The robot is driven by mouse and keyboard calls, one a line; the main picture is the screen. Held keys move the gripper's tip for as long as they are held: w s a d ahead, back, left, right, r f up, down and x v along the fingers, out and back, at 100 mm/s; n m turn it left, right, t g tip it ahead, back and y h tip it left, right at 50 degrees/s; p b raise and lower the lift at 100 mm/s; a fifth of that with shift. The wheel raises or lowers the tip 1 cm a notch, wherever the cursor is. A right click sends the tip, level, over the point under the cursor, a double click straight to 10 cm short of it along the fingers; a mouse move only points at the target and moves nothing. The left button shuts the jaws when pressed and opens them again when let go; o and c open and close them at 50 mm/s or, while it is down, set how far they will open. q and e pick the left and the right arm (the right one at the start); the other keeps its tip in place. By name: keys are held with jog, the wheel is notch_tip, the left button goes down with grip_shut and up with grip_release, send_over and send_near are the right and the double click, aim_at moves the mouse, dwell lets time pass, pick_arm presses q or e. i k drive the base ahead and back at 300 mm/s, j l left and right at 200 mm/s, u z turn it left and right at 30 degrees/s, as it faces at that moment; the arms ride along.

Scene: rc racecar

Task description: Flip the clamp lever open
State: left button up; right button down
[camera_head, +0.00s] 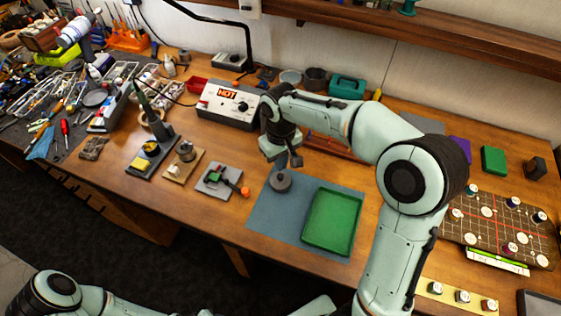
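The clamp is a small grey plate (207,188) on the wooden table, with a green piece (216,177) on it. A dark lever ends in an orange knob (245,191) at the plate's right side and lies low, close to the plate. My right gripper (282,158) hangs above the table, up and right of the knob, apart from it. Its fingers look spread, with nothing seen between them. My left arm crosses the bottom edge of the view, and its gripper is out of view.
A round dark grey part (281,182) sits on a blue-grey mat (262,222) beside a green tray (315,247). A wooden block fixture (184,167) and a dark holder (146,163) stand left of the clamp. A box marked HOT (226,109) stands behind. Bare table lies in front of the clamp.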

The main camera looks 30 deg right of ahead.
aim_at(234, 185)
jog(key=k+j, duration=0.8)
